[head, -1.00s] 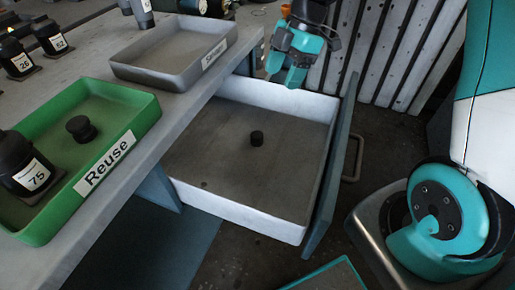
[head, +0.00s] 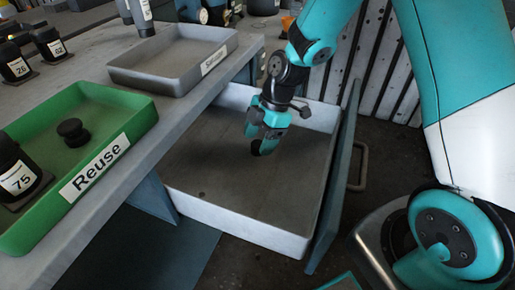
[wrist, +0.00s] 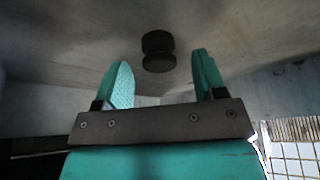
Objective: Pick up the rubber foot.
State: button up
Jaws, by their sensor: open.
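A small black rubber foot (wrist: 158,50), shaped like a short spool, stands on the floor of the open drawer (head: 215,200). In the wrist view it appears beyond the fingertips, in the gap between them, and not touched by either finger as far as I can see. In the head view my gripper (head: 259,140) is down inside the drawer and mostly covers the foot; a dark bit (head: 266,148) shows by the fingers. My teal fingers are open, with nothing between them (wrist: 162,66). A similar black piece (head: 73,131) stands in the green Reuse tray.
The green Reuse tray (head: 137,150) also holds a black part labelled 75 (head: 17,172). A grey tray (head: 122,75) sits farther back on the bench. The drawer's walls and blue-grey front (head: 332,190) surround my gripper; the drawer floor around the foot is bare.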

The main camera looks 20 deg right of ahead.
jog(key=shift+x, duration=0.8)
jog(key=c, duration=1)
jog(key=shift+r, duration=0.1)
